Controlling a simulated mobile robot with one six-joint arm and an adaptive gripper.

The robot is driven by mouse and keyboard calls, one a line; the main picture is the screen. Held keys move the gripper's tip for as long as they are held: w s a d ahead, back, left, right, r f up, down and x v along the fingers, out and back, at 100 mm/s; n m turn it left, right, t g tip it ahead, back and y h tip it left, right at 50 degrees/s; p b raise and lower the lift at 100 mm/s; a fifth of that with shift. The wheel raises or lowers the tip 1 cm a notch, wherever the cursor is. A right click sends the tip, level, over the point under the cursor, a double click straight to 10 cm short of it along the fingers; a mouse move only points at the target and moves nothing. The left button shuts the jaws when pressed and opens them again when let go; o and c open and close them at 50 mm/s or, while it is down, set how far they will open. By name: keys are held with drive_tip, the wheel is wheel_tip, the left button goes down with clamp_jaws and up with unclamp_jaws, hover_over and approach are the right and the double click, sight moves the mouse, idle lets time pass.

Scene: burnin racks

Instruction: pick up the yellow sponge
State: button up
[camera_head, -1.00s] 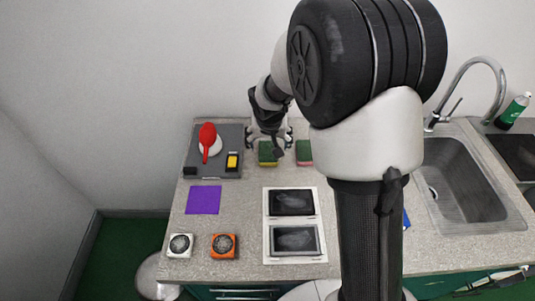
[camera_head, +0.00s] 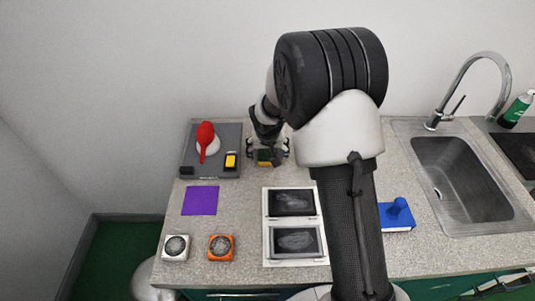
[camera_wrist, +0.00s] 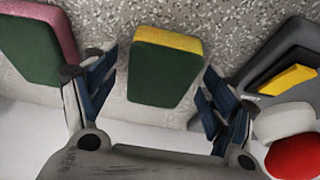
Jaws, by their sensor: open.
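The yellow sponge has a green top and a yellow side. It lies on the counter near the wall, in the head view (camera_head: 265,157) and at the centre of the wrist view (camera_wrist: 165,68). My gripper (camera_head: 267,152) is open above it, pointing down. In the wrist view the fingers of my gripper (camera_wrist: 156,80) stand apart on either side of the sponge.
A green-and-pink sponge (camera_wrist: 40,45) lies beside the left finger. A grey tray (camera_head: 228,137) with a red spoon (camera_head: 205,137) and a yellow-black item (camera_head: 231,160) stands close on the other side.

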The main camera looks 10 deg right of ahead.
drive_tip(key=shift+c, duration=0.5)
drive_tip(key=c, duration=0.7)
drive_tip(key=shift+r, duration=0.2)
